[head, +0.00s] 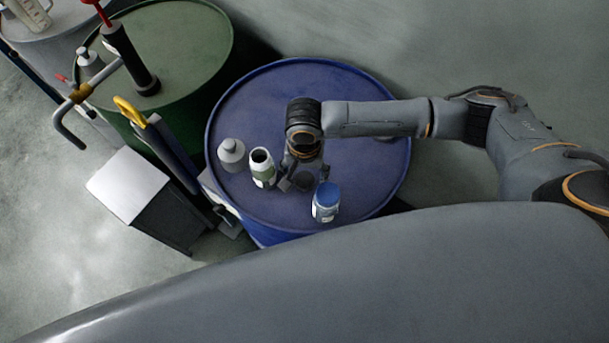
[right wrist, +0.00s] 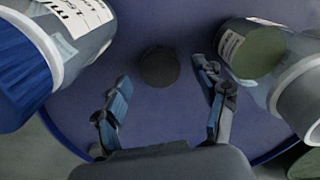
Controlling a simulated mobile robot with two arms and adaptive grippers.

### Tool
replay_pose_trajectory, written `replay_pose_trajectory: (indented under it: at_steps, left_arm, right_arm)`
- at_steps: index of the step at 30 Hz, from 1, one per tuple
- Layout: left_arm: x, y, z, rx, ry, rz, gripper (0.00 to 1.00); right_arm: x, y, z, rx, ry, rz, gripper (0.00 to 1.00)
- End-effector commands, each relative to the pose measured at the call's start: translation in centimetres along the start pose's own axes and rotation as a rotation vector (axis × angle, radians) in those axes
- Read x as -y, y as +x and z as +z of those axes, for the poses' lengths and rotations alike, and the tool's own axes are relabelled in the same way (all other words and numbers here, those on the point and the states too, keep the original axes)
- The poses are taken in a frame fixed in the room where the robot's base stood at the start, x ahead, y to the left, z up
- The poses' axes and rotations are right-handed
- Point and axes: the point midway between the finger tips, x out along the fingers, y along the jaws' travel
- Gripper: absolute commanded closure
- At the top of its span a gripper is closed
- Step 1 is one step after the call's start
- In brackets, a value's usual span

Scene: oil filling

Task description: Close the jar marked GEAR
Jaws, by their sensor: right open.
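An open jar (head: 262,170) with a green patch on its side and a dark uncovered mouth stands on the blue drum. A second jar (head: 325,213) with a blue cap stands to its right. In the right wrist view the open jar (right wrist: 258,52) is at the right and the blue-capped jar (right wrist: 88,28) at the left. My right gripper (head: 305,180) is open between the two jars, pointing down. Its fingers (right wrist: 162,88) are apart, with a small dark round piece (right wrist: 159,67) beyond them on the drum top; I cannot tell whether it is a lid. No GEAR marking is readable.
A grey bottle-like piece (head: 231,154) stands left of the open jar on the blue drum (head: 330,85). A green drum (head: 185,35) with a hand pump, and a trolley with a grey box (head: 130,185), stand to the left. The back of the blue drum top is clear.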

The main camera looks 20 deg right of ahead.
Motion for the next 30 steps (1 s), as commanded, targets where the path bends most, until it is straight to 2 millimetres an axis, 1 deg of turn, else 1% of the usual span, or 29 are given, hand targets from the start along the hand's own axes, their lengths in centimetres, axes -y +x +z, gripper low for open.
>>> replay_pose_trajectory:
  at_steps: [1,4,14,17,18,20,30]
  left_arm:
    - [0.01,-0.21,0.01,0.000,0.000,0.000,1.00]
    - [0.01,-0.26,0.01,0.001,0.000,0.000,1.00]
    - [0.02,-0.21,0.00,0.000,0.000,0.000,1.00]
    - [0.02,-0.21,-0.01,0.000,0.000,0.000,1.00]
    - [0.02,-0.21,-0.02,0.000,0.000,0.000,1.00]
    - [0.03,-0.21,-0.02,0.000,0.000,0.000,1.00]
    - [0.04,-0.21,-0.07,-0.001,0.000,0.000,1.00]
  right_arm:
    - [-0.03,0.54,-0.03,0.000,0.002,0.001,0.29]
    - [-0.03,1.23,0.00,0.001,0.000,0.000,0.29]
    - [-0.02,1.37,-0.02,0.000,0.000,-0.001,0.29]
    - [-0.02,1.35,-0.03,0.000,0.000,-0.001,0.47]
    - [-0.02,1.35,-0.03,0.000,0.000,-0.001,0.55]
    - [-0.02,1.34,-0.03,0.000,0.000,-0.001,0.66]
    - [-0.02,1.30,-0.05,0.000,0.000,0.000,0.66]
